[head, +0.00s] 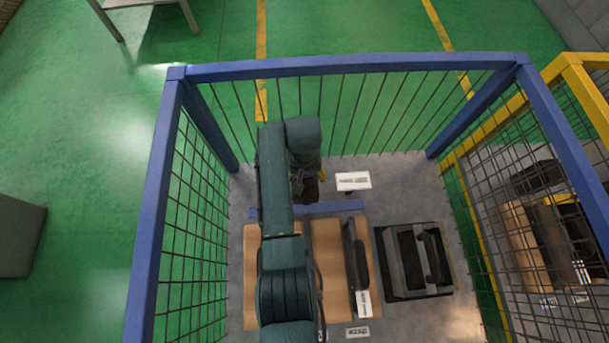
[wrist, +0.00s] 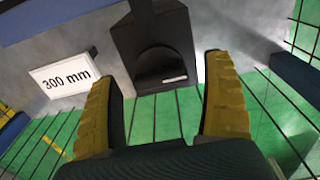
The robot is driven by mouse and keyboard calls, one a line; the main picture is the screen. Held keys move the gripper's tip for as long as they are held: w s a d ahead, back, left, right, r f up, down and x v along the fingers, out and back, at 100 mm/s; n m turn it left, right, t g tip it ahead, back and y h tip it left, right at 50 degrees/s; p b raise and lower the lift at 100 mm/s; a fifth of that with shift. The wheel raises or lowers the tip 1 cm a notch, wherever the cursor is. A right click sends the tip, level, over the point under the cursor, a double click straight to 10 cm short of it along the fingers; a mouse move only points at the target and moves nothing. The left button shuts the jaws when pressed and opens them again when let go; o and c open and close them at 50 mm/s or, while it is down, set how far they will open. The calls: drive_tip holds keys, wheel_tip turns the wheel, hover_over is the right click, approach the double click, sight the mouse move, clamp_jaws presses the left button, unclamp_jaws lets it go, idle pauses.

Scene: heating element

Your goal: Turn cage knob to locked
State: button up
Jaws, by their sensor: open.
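In the wrist view a dark grey block (wrist: 155,45) with a rounded recess and a small pale bar low on it stands just beyond my fingers. It may carry the cage knob, but I cannot make out a knob or its locked mark. My gripper (wrist: 163,72) is open, with its two yellow ribbed fingers apart on either side of the block's lower part and nothing held between them. In the head view my gripper (head: 308,186) is inside the blue-framed cage (head: 345,66), near its far side, and my arm hides what lies under it.
A white sign (head: 353,181) stands right of my gripper; in the wrist view a "300 mm" sign (wrist: 62,82) is left of the block. Wooden boards (head: 328,250) and a black slotted unit (head: 412,262) lie nearer. Wire mesh walls (head: 195,225) enclose the space.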

drive_tip(key=c, duration=1.2)
drive_tip(key=shift+s+r+p, duration=0.1)
drive_tip(key=shift+p, duration=0.2)
drive_tip(key=n+p, duration=0.2)
drive_tip(key=shift+r+n, duration=0.1)
drive_tip(key=shift+n, duration=0.3)
drive_tip(key=n+p, duration=0.2)
drive_tip(key=n, duration=0.4)
drive_tip(key=n+p, duration=0.1)
drive_tip(key=n, duration=0.3)
drive_tip(key=shift+f, duration=0.25)
drive_tip(key=n, duration=0.5)
drive_tip(key=shift+p, duration=0.35)
